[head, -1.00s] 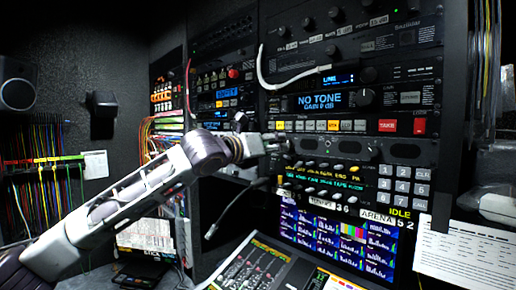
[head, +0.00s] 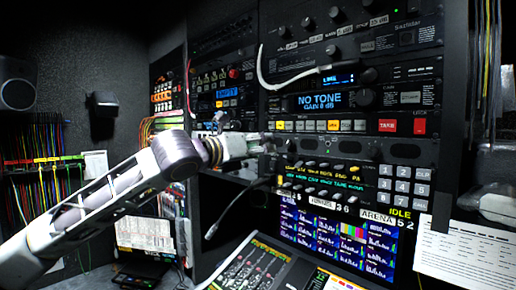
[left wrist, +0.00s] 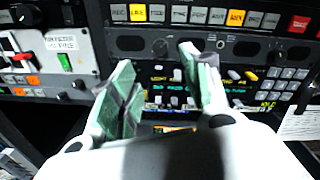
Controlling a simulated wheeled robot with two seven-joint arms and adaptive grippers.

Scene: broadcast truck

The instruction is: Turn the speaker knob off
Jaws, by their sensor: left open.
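The speaker panel is a dark strip with oval grilles in the rack, below a row of lit buttons; it shows in the head view (head: 405,151) and the left wrist view (left wrist: 245,48). My left gripper (head: 268,143) is at the left end of the strip in the head view. My right gripper is not in view.
Above the strip are lit buttons (head: 333,126) and a NO TONE display (head: 320,102). Below are a small-key panel, a keypad (head: 402,187) and a monitor (head: 335,235). A console (head: 255,268) juts out at the bottom.

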